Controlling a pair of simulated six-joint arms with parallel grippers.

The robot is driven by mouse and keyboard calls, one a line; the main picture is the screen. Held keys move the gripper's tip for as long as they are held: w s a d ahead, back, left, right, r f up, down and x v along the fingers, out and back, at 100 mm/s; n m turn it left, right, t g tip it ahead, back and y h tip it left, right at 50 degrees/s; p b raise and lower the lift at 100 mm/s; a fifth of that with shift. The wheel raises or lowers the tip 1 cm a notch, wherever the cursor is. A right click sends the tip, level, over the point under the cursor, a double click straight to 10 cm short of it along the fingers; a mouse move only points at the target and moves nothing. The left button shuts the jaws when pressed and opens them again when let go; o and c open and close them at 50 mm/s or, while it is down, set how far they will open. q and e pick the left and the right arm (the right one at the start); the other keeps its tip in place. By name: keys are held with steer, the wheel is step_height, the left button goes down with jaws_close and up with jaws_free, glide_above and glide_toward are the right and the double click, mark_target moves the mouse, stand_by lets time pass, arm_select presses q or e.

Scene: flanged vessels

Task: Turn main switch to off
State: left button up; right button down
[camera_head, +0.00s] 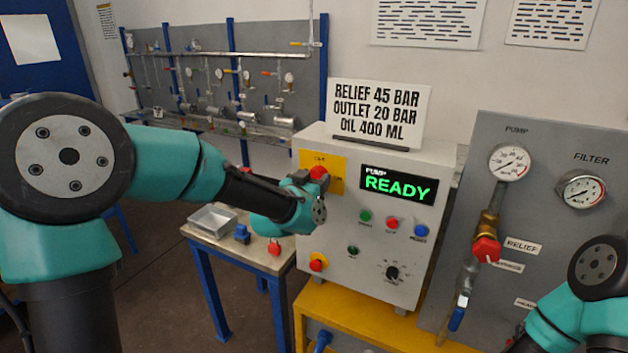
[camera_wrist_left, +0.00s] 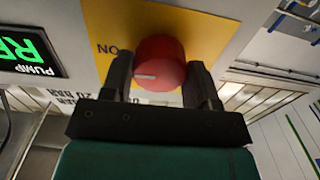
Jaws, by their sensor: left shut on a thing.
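The main switch is a round red knob (camera_head: 318,173) on a yellow plate (camera_head: 337,176) at the upper left of the grey control box's front. My left gripper (camera_head: 308,182) is at the knob and partly covers it and the plate in the head view. In the left wrist view the red knob (camera_wrist_left: 160,62) sits between the two dark fingers of my left gripper (camera_wrist_left: 162,72), which is shut on it. A white mark on the knob points to the left of that view, below the letters "NO". My right arm shows at the lower right of the head view, its gripper out of view.
The control box (camera_head: 345,238) has a green READY display (camera_head: 398,188), several buttons and a black dial (camera_head: 392,273). A second red knob (camera_head: 318,262) is at its lower left. A gauge panel (camera_head: 540,190) stands right; a low table (camera_head: 240,255) with a tray stands left.

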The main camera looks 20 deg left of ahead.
arm_select(q)
steer(key=shift+n, duration=0.3)
steer(key=n, duration=0.8)
steer(key=shift+n, duration=0.3)
steer(key=n, duration=0.4)
steer(key=shift+n, duration=0.3)
steer(key=n, duration=0.4)
stand_by(0.3)
steer(key=o, duration=0.9)
